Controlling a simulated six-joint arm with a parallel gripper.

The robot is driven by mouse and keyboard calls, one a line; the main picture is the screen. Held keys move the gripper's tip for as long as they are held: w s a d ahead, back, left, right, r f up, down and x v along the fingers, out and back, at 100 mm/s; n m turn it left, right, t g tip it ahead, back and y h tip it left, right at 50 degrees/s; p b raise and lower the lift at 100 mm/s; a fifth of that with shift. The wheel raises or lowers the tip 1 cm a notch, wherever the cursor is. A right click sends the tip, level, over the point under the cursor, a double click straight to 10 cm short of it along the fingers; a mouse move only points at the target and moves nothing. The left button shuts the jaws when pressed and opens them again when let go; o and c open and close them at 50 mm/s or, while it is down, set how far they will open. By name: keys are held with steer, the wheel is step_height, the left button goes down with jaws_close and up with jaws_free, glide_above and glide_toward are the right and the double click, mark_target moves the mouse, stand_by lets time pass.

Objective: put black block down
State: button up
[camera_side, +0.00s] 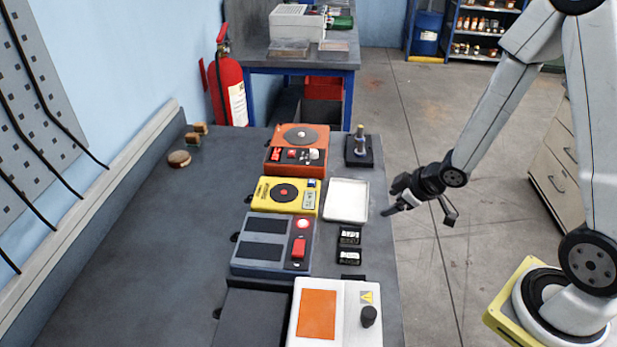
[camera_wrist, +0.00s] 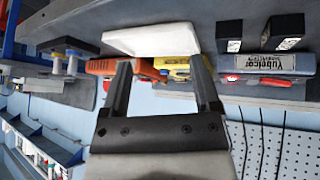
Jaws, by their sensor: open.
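Two small black blocks with white labels lie on the bench just in front of the white tray (camera_side: 347,200) in the side view: one black block (camera_side: 349,236) nearer the tray, the other black block (camera_side: 348,258) closer to the camera. In the wrist view they show at the upper right, as one block (camera_wrist: 230,36) and another (camera_wrist: 284,31). My gripper (camera_side: 418,215) is open and empty, off the bench's right edge, to the right of the tray. In the wrist view its two fingers (camera_wrist: 160,64) are spread, with nothing between them. Neither block touches it.
On the bench stand an orange device (camera_side: 297,150), a yellow device (camera_side: 286,196), a blue-grey box (camera_side: 272,244) and a white box with an orange panel (camera_side: 335,313). A black stand with a post (camera_side: 359,152) is behind the tray. The bench's left part is mostly clear.

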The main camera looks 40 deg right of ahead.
steer(key=s+a+r+m+g+h, duration=0.1)
steer(key=s+a+r+m+g, duration=0.3)
steer(key=s+r, duration=0.3)
steer(key=shift+s+a+m, duration=0.15)
steer(key=shift+a+m, duration=0.45)
steer(key=shift+m, duration=0.1)
steer(key=shift+c, duration=1.2)
steer(key=shift+d, duration=0.1)
steer(key=w+f+n+t+y, duration=0.1)
steer(key=w+f+n, duration=0.1)
steer(key=w+f+n+t+y, duration=0.1)
steer(key=w+f+n, duration=0.1)
steer(key=n, duration=0.1)
steer(key=w+d+f+n+t+y, duration=0.1)
steer(key=w+f+n+y, duration=0.1)
steer(key=w, duration=0.1)
steer(key=shift+d+f+n+t, duration=0.1)
steer(key=shift+n+t, duration=0.2)
steer(key=shift+t, duration=0.1)
steer(key=shift+s+a+f+n+y, duration=0.15)
steer(key=shift+s+a+n+y, duration=0.15)
steer(key=shift+a+y, duration=0.2)
steer(key=shift+s+a+f+n+y, duration=0.15)
steer(key=shift+a+n+y, duration=0.2)
steer(key=shift+y, duration=0.15)
